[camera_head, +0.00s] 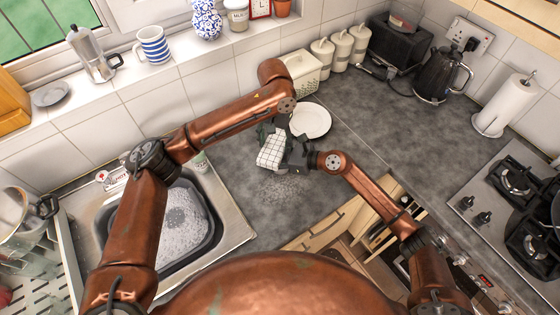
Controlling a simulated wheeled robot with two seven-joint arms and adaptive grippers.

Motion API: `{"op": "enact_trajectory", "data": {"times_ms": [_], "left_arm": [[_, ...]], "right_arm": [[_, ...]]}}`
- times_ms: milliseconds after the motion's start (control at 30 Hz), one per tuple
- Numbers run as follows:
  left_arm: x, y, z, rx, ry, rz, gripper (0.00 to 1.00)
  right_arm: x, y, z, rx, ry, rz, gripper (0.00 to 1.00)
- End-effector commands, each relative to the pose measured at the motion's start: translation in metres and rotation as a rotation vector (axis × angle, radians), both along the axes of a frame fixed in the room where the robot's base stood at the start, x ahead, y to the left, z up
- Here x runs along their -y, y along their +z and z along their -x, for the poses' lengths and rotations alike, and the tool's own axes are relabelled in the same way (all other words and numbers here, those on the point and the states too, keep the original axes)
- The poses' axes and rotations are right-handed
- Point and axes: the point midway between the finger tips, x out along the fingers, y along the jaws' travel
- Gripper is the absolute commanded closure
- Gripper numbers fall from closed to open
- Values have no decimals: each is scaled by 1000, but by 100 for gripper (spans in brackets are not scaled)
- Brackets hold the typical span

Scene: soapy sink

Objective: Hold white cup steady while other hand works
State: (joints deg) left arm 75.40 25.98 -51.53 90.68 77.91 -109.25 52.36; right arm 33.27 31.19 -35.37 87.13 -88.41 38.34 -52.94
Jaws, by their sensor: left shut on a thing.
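A white cloth with a dark check pattern (271,152) hangs above the counter near the middle of the view. My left gripper (266,131) reaches down from the upper side and is shut at the cloth's top edge. My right gripper (293,155) comes in from the right and is close beside the cloth's right edge. Its fingers are too small and dark to tell whether they are open. I cannot make out a white cup; the cloth and grippers may hide it. A round white plate (311,121) lies on the counter just behind them.
The sink (220,205) at the left holds a dark basin of soapy water (183,225). The stove (487,190) is at right.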

Motion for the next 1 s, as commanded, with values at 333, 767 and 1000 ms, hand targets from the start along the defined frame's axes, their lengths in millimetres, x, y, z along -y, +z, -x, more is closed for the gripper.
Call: {"op": "enact_trajectory", "data": {"times_ms": [333,767,1000], "left_arm": [[-1,-3,6,-7,-3,-2,72],[-9,-3,29,-9,-4,-1,71],[-12,-2,33,-7,-3,-3,71]], "right_arm": [[0,2,-1,1,-1,-4,79],[0,3,-2,2,-3,-5,79],[0,3,-2,2,-3,-6,79]]}}
